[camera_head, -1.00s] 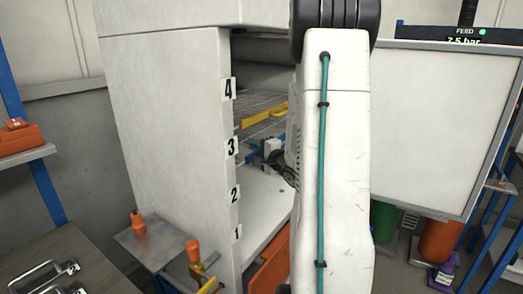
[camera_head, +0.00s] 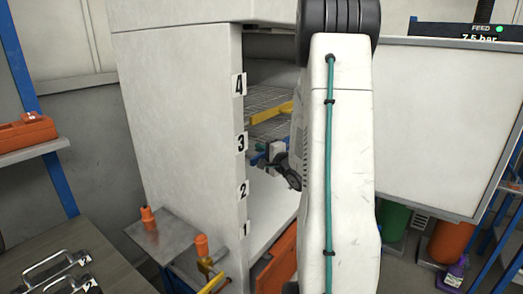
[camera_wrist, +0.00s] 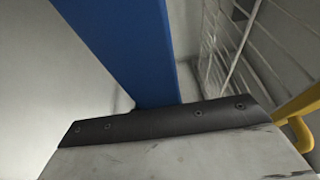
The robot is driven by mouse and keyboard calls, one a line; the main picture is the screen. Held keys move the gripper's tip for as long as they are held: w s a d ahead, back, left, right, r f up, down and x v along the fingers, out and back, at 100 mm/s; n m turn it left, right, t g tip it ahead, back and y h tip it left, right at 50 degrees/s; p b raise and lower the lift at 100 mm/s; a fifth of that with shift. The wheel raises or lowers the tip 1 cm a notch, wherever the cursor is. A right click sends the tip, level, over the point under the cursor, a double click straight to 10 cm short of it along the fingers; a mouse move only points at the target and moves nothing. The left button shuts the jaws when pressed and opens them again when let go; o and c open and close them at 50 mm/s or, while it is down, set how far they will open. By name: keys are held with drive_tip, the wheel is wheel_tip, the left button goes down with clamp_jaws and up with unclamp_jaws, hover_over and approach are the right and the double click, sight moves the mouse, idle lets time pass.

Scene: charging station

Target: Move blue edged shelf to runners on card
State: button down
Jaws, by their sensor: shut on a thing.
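The blue edged shelf shows its blue front bar (camera_wrist: 130,50) in the wrist view, running from the top down to my finger. In the head view only a small blue piece (camera_head: 257,159) shows, at the cabinet opening near label 3 (camera_head: 240,143); most of the shelf is hidden. My gripper (camera_head: 270,156) is shut on the blue bar, partly hidden behind my arm. A dark-edged finger (camera_wrist: 165,122) fills the bottom of the wrist view. Number labels 1 to 4 run up the cabinet's front edge. I see no card naming the runners.
A yellow edged wire shelf (camera_head: 271,113) sits above, between labels 3 and 4; its yellow handle (camera_wrist: 296,120) is close at right in the wrist view. The open white door (camera_head: 430,125) stands right of my arm. A small side table (camera_head: 168,240) stands at the cabinet's front left.

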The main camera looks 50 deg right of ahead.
drive_tip(key=shift+f, duration=0.15)
idle(0.7)
drive_tip(key=c, duration=1.5)
unclamp_jaws()
drive_tip(key=shift+f, duration=0.1)
drive_tip(key=shift+s, duration=0.1)
drive_tip(key=v, duration=0.7)
drive_tip(key=shift+s+a, duration=0.1)
drive_tip(key=shift+s, duration=0.2)
drive_tip(key=shift+s, duration=0.1)
drive_tip(key=shift+s+d, duration=0.2)
drive_tip(key=shift+s, duration=1.75)
drive_tip(key=shift+s+d, duration=0.15)
drive_tip(key=shift+s, duration=1.75)
